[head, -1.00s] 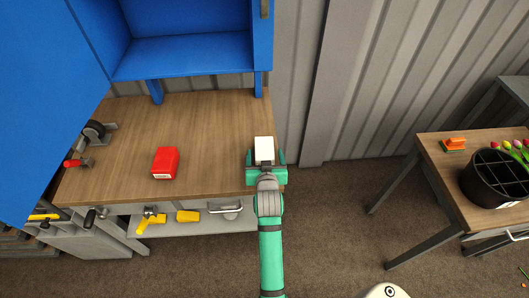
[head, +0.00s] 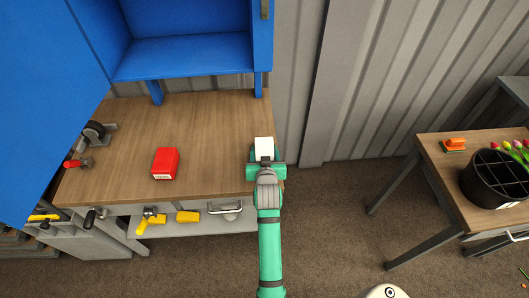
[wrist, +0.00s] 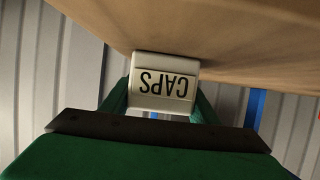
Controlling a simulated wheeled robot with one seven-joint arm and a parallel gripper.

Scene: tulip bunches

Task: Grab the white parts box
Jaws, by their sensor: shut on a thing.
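The white parts box (head: 264,146) is at the right edge of the wooden workbench (head: 210,130) in the head view. In the wrist view the white box (wrist: 163,84) shows a label reading "CAPS", upside down. My gripper (head: 265,158) is shut on the box, with a green finger on each side of it. The wrist view shows the fingers against the box's left and right sides. I cannot tell whether the box touches the bench top.
A red box (head: 165,163) stands on the bench to the left. A blue cabinet (head: 190,52) rises behind. Yellow tools (head: 187,216) lie on the shelf below. A second table (head: 445,160) at right bears a black divided bucket (head: 492,180) and an orange object (head: 453,144).

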